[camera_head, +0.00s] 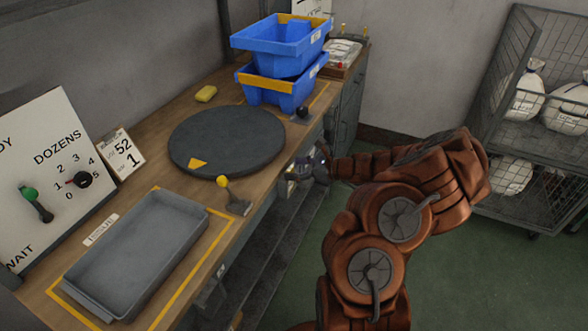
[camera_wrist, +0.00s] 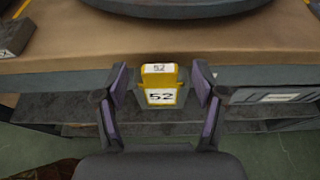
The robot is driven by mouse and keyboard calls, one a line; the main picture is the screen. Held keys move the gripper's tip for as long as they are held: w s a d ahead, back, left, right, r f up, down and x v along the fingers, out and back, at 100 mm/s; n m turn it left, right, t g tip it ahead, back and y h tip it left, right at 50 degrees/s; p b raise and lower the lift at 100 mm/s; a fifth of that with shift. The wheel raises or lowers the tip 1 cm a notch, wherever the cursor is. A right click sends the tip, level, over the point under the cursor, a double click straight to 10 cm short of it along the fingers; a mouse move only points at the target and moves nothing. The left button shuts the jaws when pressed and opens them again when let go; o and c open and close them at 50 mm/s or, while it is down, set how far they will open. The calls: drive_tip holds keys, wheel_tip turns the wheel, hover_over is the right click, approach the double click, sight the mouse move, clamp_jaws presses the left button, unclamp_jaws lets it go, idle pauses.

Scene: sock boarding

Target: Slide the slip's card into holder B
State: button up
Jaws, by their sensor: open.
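A yellow card (camera_wrist: 160,85) marked 52 stands at the bench's front edge in the wrist view, with a grey holder (camera_wrist: 139,101) behind and around its lower part. I cannot tell how deep the card sits, and no holder letter is readable. My gripper (camera_wrist: 160,84) is open, one finger on each side of the card, with gaps visible. In the head view my gripper (camera_head: 306,168) is at the bench's front edge, right of the round turntable, and largely hides the card. The slip (camera_head: 121,153), reading 52 and 1, leans at the back left.
A dark round turntable (camera_head: 226,139) fills the bench middle. A grey tray (camera_head: 138,254) lies front left, and stacked blue bins (camera_head: 282,46) stand at the far end. A yellow-knobbed lever (camera_head: 233,196) stands near the front edge. A wire cart (camera_head: 540,110) with white sacks is at right.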

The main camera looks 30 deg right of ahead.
drive_tip(key=v, duration=1.1)
idle(0.5)
drive_tip(key=a+r+n+g+y, duration=0.1)
drive_tip(key=a+r+n+g, duration=0.2)
drive_tip(key=a, duration=0.4)
drive_tip(key=a+r+n+g+y+p, duration=0.1)
drive_tip(key=a+r+n, duration=0.25)
drive_tip(key=a, duration=0.25)
drive_tip(key=a+r+n+g+y, duration=0.1)
drive_tip(key=a+r+n+g, duration=0.15)
drive_tip(key=a+n, duration=0.35)
drive_tip(key=s+a+r+n+g+h+p, duration=0.1)
drive_tip(key=s+a+r+n+g, duration=0.1)
drive_tip(key=s+a+n, duration=0.3)
drive_tip(key=s+a+r+n+g+h, duration=0.1)
drive_tip(key=s+a+r+n+g, duration=0.2)
drive_tip(key=a, duration=0.5)
drive_tip(key=s+d+r+n+g+h+p, duration=0.1)
drive_tip(key=s+n+h, duration=0.7)
drive_tip(key=s, duration=1.2)
drive_tip(key=shift+s+d+n+g+p, duration=0.15)
drive_tip(key=shift+d+n+g+p, duration=0.4)
drive_tip(key=shift+n+g, duration=0.1)
